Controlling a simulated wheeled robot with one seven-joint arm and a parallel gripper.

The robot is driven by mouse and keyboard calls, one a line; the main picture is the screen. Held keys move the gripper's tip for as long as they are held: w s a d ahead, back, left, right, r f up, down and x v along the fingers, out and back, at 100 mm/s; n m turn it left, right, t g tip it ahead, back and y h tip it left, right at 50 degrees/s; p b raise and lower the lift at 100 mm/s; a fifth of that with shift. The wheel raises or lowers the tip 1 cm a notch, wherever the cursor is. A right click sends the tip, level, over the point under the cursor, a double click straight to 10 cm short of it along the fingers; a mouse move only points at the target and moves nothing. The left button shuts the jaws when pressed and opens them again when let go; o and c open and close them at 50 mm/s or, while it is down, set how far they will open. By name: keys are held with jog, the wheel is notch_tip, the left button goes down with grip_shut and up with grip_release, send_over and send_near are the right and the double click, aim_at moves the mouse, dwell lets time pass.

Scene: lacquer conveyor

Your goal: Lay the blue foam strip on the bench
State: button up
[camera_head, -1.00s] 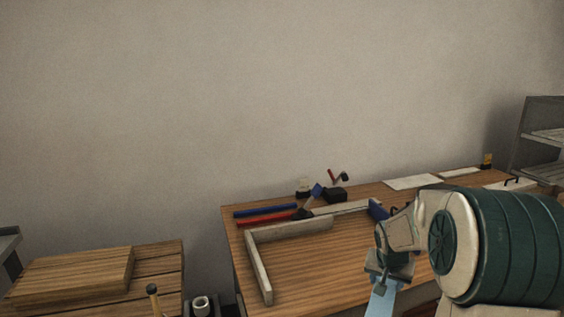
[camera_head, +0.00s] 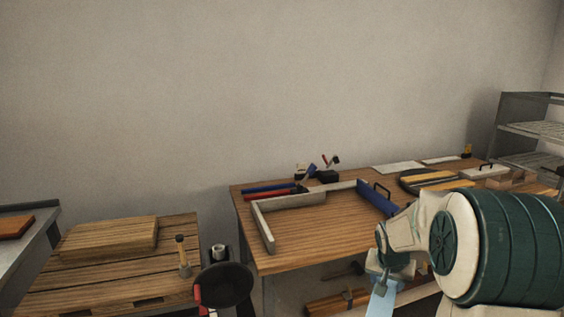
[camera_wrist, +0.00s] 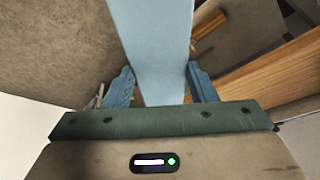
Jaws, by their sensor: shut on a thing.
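The light blue foam strip (camera_head: 381,300) hangs from my gripper (camera_head: 388,279) in the head view, in front of the bench and cut off by the bottom edge. In the wrist view the strip (camera_wrist: 152,45) runs up between the two blue fingers of my gripper (camera_wrist: 160,88), which is shut on it. The wooden bench (camera_head: 318,237) stands behind, with a bare wooden area inside a grey and blue raised frame. Part of the bench's right side is hidden behind my arm.
The grey frame piece (camera_head: 263,228) and blue frame piece (camera_head: 376,198) border the clear area. Red and blue bars (camera_head: 268,190) lie at the back left. A dark round plate (camera_head: 412,183) lies farther right. A pallet (camera_head: 90,275) and a black pan (camera_head: 224,286) are at left.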

jog(key=s+a+f+n+y, duration=0.1)
jog(key=s+a+f+n, duration=0.1)
jog(key=a+f, duration=0.4)
jog(key=s+a+f+n+y, duration=0.1)
jog(key=s+a+f+n, duration=0.2)
jog(key=a+f, duration=0.3)
notch_tip(320, 180, down, 4)
jog(key=shift+s+r+t, duration=0.1)
jog(key=shift+s+t, duration=0.2)
jog(key=shift+s, duration=0.35)
jog(key=shift+w, duration=0.15)
